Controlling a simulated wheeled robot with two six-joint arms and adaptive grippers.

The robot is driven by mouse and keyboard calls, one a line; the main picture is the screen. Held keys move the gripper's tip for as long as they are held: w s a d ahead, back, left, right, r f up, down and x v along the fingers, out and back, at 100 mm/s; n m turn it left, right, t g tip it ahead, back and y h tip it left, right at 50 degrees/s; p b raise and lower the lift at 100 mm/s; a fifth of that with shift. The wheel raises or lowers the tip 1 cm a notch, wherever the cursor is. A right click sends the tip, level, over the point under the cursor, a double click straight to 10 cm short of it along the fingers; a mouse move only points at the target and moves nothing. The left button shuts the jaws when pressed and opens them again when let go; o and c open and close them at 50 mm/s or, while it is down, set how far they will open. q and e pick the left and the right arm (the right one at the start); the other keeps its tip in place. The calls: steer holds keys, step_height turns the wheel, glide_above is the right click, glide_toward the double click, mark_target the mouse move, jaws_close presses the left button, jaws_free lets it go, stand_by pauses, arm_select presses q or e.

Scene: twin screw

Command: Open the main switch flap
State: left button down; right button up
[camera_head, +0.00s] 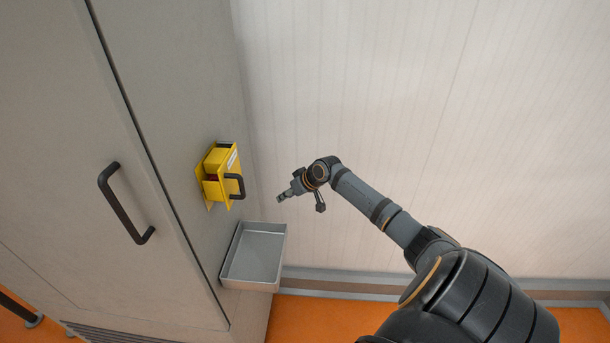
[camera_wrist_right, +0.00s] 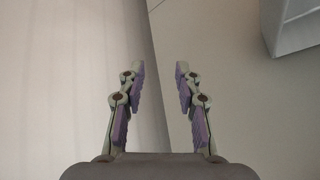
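The main switch is a yellow box (camera_head: 214,163) on the grey cabinet's side, left of centre in the head view. Its yellow flap (camera_head: 232,168) carries a pale label and a black handle (camera_head: 235,186). The flap appears shut over the box, and a dark red part shows in a gap at its side. My right gripper (camera_head: 284,197) is to the right of the flap, apart from the handle. In the right wrist view the right gripper (camera_wrist_right: 160,70) is open, with nothing between its fingers. My left gripper is out of view.
A grey metal tray (camera_head: 257,252) is fixed to the cabinet below the switch. The cabinet door (camera_head: 60,140) has a long black handle (camera_head: 126,205). A pale ribbed wall (camera_head: 400,80) stands behind. The orange floor (camera_head: 325,318) is clear below.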

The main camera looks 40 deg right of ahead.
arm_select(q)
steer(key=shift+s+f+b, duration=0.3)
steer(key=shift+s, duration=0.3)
arm_select(e)
steer(key=s+d+f, duration=0.1)
steer(key=s+f, duration=0.1)
steer(key=f, duration=0.4)
steer(key=s+d+f+m+h, duration=0.1)
steer(key=s+f, duration=0.2)
steer(key=f, duration=0.4)
steer(key=shift+s+f+g, duration=0.3)
steer(key=shift+g, duration=0.1)
